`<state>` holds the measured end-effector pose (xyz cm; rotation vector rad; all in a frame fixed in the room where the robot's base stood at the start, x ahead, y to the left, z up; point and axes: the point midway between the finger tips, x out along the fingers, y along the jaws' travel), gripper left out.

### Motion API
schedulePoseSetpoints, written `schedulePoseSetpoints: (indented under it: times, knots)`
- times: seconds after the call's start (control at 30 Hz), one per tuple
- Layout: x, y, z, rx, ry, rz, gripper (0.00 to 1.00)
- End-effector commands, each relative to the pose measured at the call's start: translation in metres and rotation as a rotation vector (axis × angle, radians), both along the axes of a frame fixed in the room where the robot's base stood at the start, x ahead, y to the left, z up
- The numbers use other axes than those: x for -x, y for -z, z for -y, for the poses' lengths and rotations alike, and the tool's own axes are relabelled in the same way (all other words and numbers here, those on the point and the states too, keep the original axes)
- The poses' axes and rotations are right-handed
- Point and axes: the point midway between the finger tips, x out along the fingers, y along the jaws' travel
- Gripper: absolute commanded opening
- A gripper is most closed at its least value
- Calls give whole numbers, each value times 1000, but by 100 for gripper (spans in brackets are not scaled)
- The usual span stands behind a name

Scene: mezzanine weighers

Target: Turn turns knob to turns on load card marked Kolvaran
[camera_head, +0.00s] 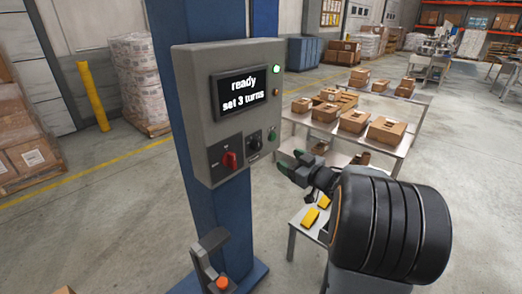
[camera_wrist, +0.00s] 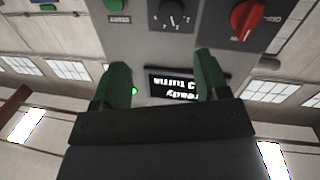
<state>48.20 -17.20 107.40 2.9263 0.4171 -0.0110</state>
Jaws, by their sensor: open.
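A grey control box (camera_head: 205,130) is fixed to a blue column. Its screen (camera_head: 246,91) reads "ready" and "set 3 turns". A black dial knob (camera_head: 254,142) with a pale pointer sits below the screen, between a red rotary switch (camera_head: 230,160) and a green button (camera_head: 272,134). The wrist view shows the dial (camera_wrist: 173,15), red switch (camera_wrist: 247,20) and green button (camera_wrist: 115,4) inverted at the top. My gripper (camera_head: 293,166) is open and empty, apart from the panel, right of the dial. Its green fingers (camera_wrist: 161,80) stand apart. I cannot make out the name Kolvaran anywhere.
Yellow items (camera_head: 311,218) lie on a small low table by the column; no writing is legible on them. A bench with several cardboard boxes (camera_head: 386,131) stands behind my arm.

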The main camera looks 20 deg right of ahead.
Motion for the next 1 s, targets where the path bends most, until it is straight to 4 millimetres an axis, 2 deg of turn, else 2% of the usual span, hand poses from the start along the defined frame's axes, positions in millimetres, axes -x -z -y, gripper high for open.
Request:
schedulePoseSetpoints:
  times: [0.13,0.27,0.7,1.0]
  knots:
    - [6,4,2,-31,-75,16,68]
    - [-2,5,-4,-42,-102,20,68]
    - [-78,4,-35,-41,-103,21,68]
    - [-110,4,-47,-39,-100,21,68]
